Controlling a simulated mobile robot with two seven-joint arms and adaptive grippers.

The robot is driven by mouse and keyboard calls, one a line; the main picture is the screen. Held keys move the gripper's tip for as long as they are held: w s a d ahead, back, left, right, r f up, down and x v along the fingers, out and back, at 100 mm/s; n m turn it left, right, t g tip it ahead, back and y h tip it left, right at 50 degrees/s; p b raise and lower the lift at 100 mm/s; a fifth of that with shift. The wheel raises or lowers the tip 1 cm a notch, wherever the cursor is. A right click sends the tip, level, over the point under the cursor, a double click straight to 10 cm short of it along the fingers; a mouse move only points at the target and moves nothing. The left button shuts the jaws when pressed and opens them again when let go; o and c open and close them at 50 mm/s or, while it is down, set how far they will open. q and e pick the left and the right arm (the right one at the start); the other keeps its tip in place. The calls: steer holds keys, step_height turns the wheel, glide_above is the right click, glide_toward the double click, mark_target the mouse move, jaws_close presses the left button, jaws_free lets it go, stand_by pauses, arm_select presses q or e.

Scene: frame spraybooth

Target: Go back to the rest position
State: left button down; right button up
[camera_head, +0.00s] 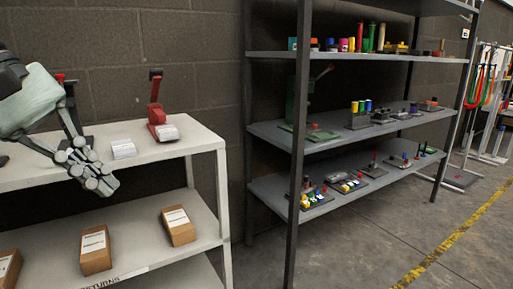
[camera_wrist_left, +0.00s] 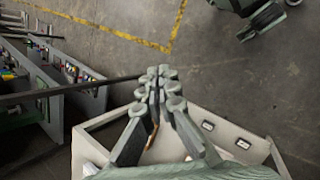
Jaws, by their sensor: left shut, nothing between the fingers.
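My left gripper (camera_head: 96,172) hangs over the front part of the white shelf unit's top board (camera_head: 176,149), at the left of the head view. Its fingers are shut with nothing between them. In the left wrist view the closed fingertips (camera_wrist_left: 162,84) show in the middle, over the edge of a pale shelf (camera_wrist_left: 205,112) with concrete floor beyond.
A red upright tool (camera_head: 155,104) and a white card (camera_head: 123,148) stand on the top board, right of my gripper. Cardboard boxes (camera_head: 96,252) lie on the board below. A dark-framed rack (camera_head: 297,150) with several fixtures stands to the right. Floor (camera_head: 385,240) before it is clear.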

arm_select(q)
steer(key=w+a+f+n+t+h, duration=0.2)
steer(key=w+a+n+t, duration=0.45)
steer(key=n, duration=0.45)
steer(key=w+a+f+n+t+h, duration=0.2)
steer(key=w+a+n+t, duration=0.3)
steer(key=w+n+t, duration=0.4)
steer(key=s+a+f+n+y, duration=0.1)
steer(key=a+f+n+y, duration=0.5)
steer(key=f+n, duration=0.5)
steer(key=s+a+f+n+y, duration=0.1)
steer(key=a+f+n+y, duration=0.5)
steer(key=f+n, duration=0.45)
steer(key=s+d+f+n+g+y, duration=0.15)
steer(key=s+f+n+g, duration=0.35)
steer(key=f, duration=0.6)
steer(key=s+d+f+n+g+y, duration=0.1)
steer(key=s+d+f+n+g, duration=0.15)
steer(key=s+f+n, duration=0.6)
steer(key=s+d+f+n+g+h, duration=0.2)
steer(key=s+d+f+g, duration=0.4)
steer(key=s+d+f, duration=0.5)
steer(key=d+f+n, duration=0.1)
steer(key=d+f, duration=0.2)
steer(key=f, duration=0.1)
steer(key=shift+s+d+f+n+g+h, duration=0.15)
steer(key=shift+s+d+n+g+h, duration=0.15)
steer(key=shift+h, duration=0.05)
